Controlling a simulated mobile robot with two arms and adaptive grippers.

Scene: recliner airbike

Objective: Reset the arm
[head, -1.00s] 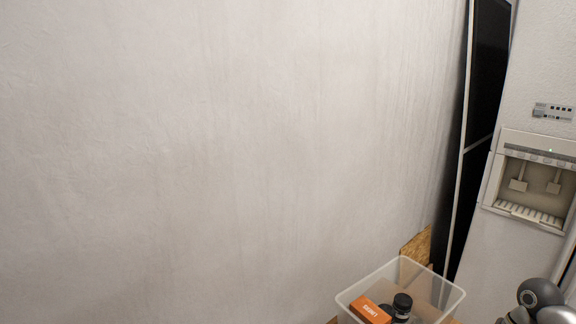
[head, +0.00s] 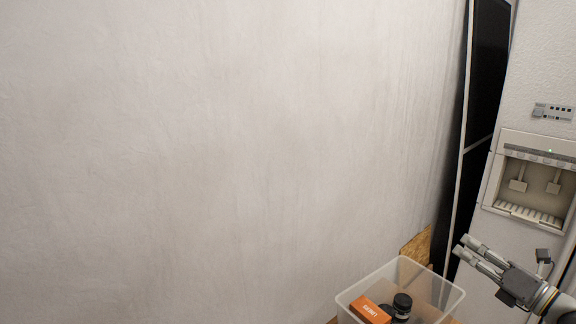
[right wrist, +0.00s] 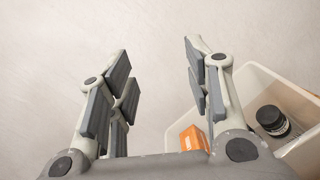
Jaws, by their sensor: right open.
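My right gripper (head: 468,252) is at the lower right of the head view, just above and right of the clear plastic bin. In the right wrist view its two fingers (right wrist: 160,85) stand wide apart with nothing between them, only the pale wall behind. My left gripper is not in view.
The clear bin (head: 455,303) holds an orange box (head: 369,310) and a dark jar (head: 402,304). A fridge with a dispenser (head: 535,185) stands at the right. A dark panel (head: 480,100) leans beside it. The wall (head: 200,150) fills the left.

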